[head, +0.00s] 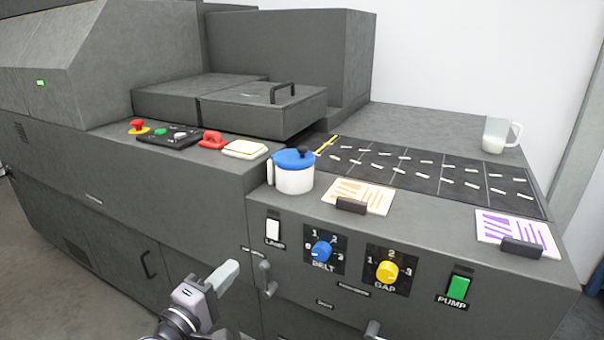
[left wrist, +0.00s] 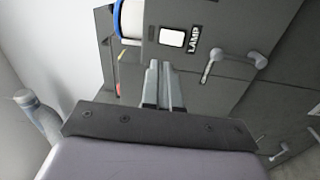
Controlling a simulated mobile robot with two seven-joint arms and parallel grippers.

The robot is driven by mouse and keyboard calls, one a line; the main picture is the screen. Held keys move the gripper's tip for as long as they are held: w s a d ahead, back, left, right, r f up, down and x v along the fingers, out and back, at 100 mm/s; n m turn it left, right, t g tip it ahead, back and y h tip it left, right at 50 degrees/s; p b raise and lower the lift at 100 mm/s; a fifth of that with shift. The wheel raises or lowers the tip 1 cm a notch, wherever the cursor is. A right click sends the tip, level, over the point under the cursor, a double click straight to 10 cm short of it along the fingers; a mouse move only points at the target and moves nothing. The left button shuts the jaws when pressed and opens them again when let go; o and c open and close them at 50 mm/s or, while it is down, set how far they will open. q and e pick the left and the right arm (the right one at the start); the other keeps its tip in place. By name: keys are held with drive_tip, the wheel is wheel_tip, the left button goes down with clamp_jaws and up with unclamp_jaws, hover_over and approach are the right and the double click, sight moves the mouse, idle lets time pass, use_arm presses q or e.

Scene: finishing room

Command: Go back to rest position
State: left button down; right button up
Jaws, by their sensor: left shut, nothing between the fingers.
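My left gripper (head: 224,275) is low in front of the machine's front face, below and left of the LAMP switch (head: 273,230). Its fingers are shut and hold nothing. In the left wrist view the closed fingers (left wrist: 163,88) point at the machine's front, just below the LAMP switch (left wrist: 172,38). The fingers look apart from the switch. My right gripper is not in view.
A blue-lidded white pot (head: 293,176) stands near the counter's front edge. BELT (head: 321,251) and GAP (head: 387,271) knobs and a green PUMP switch (head: 458,288) are on the front panel. Door handles (head: 265,279) stick out close to the gripper.

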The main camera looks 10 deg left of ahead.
use_arm(q)
drive_tip(key=s+f+m+g+y+p, duration=0.1)
drive_tip(key=s+f+m+g+y, duration=0.3)
drive_tip(key=s+f+m, duration=1.1)
drive_tip(key=s+f+g, duration=0.3)
drive_tip(key=s+f, duration=0.2)
drive_tip(key=s, duration=0.3)
drive_tip(key=shift+s+m, duration=0.15)
drive_tip(key=shift+m, duration=0.25)
